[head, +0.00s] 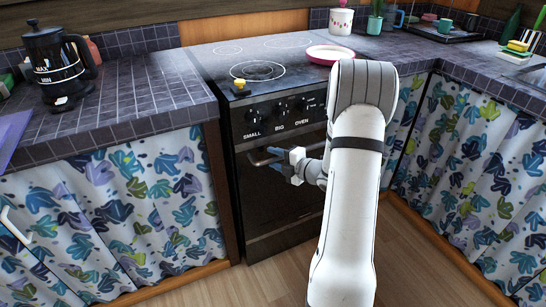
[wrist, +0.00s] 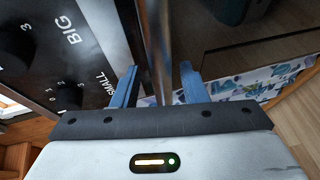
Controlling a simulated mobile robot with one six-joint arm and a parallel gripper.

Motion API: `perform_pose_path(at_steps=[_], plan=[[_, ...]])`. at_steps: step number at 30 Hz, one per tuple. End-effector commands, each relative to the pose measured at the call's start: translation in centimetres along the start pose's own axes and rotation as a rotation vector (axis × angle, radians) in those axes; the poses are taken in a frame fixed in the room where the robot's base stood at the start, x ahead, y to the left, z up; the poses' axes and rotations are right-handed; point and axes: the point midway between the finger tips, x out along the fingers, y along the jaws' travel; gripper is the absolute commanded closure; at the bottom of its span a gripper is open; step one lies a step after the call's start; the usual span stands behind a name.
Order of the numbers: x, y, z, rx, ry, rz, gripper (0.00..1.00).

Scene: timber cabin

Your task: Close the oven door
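The oven (head: 282,125) stands between two counters, with its dark door (head: 275,210) below the knob panel. The door looks upright and nearly flush with the front; I cannot tell if a small gap is left at its top. My gripper (head: 268,158) is at the door's handle bar, high on the door. In the wrist view, the metal handle bar (wrist: 157,40) runs between the two blue fingers of my gripper (wrist: 157,80), with gaps beside it. The fingers are open around the bar, not clamped on it. My arm hides the door's right side.
A pink-rimmed plate (head: 330,54) and a small yellow item (head: 239,84) are on the stove top. A black kettle (head: 55,65) stands on the left counter. Patterned curtains (head: 130,215) hang on both sides. The wooden floor (head: 235,285) before the oven is clear.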

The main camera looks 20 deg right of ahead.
Motion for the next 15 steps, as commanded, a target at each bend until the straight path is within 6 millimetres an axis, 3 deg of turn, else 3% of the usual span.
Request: perform_pose_path(at_steps=[7,15], plan=[[-4.4,0.2,0.1,0.001,-0.004,0.000,0.60],[-6.2,0.1,0.1,0.000,-0.002,0.002,0.60]])
